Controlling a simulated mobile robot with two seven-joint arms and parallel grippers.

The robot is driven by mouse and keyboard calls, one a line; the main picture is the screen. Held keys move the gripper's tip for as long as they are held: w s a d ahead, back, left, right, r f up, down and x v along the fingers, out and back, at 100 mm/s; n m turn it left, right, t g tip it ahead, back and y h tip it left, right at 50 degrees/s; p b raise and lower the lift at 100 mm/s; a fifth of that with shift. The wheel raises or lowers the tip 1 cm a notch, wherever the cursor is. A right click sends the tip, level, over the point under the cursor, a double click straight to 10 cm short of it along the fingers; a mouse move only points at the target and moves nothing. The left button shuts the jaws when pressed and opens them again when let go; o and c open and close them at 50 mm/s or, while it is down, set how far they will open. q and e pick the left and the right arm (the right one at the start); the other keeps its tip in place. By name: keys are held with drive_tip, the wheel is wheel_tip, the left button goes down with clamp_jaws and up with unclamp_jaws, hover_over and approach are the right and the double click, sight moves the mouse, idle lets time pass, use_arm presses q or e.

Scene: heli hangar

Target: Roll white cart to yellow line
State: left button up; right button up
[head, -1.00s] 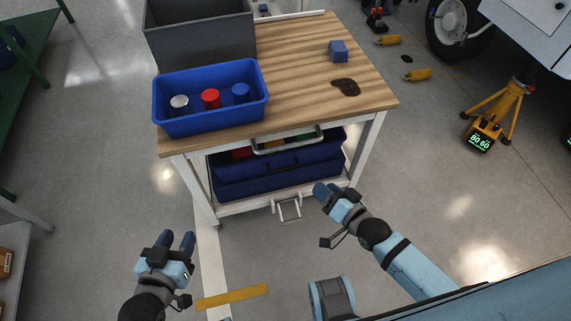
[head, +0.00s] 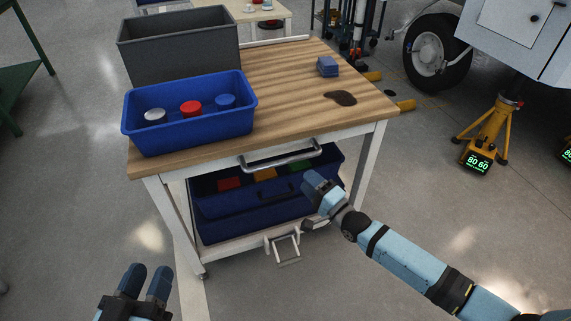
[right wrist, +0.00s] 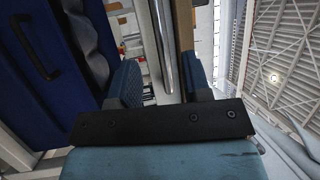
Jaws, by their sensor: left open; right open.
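The white cart (head: 362,160) has a white frame, a wooden top and a metal handle (head: 280,160) on its near side. My right gripper (head: 318,187) is open at the cart's near side, just below the handle's right end. In the right wrist view, the handle bar (right wrist: 162,45) appears between the open fingers (right wrist: 160,85); I cannot tell whether it touches them. My left gripper (head: 145,281) is open and empty, low at the left, apart from the cart.
The cart carries a grey bin (head: 180,52), a blue tray (head: 190,127) with cans, a blue block (head: 327,66) and a dark stain (head: 341,98). A blue toolbox (head: 250,215) sits on its lower shelf. A yellow jack (head: 487,130) stands right.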

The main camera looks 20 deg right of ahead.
sight(287, 160)
drive_tip(key=b+x, duration=0.2)
drive_tip(key=x, duration=0.7)
drive_tip(key=shift+f, duration=0.1)
use_arm(q)
drive_tip(key=shift+s+d+r+t+h, duration=0.1)
drive_tip(key=shift+d+r+t+h, duration=0.15)
drive_tip(key=shift+r+h, duration=0.25)
drive_tip(key=shift+s+d+r+t+h, duration=0.15)
drive_tip(key=shift+d+r+h, duration=0.15)
drive_tip(key=shift+r, duration=0.25)
use_arm(e)
drive_tip(key=shift+w+a, duration=0.15)
drive_tip(key=shift+w, duration=0.15)
drive_tip(key=shift+c, duration=0.4)
clamp_jaws()
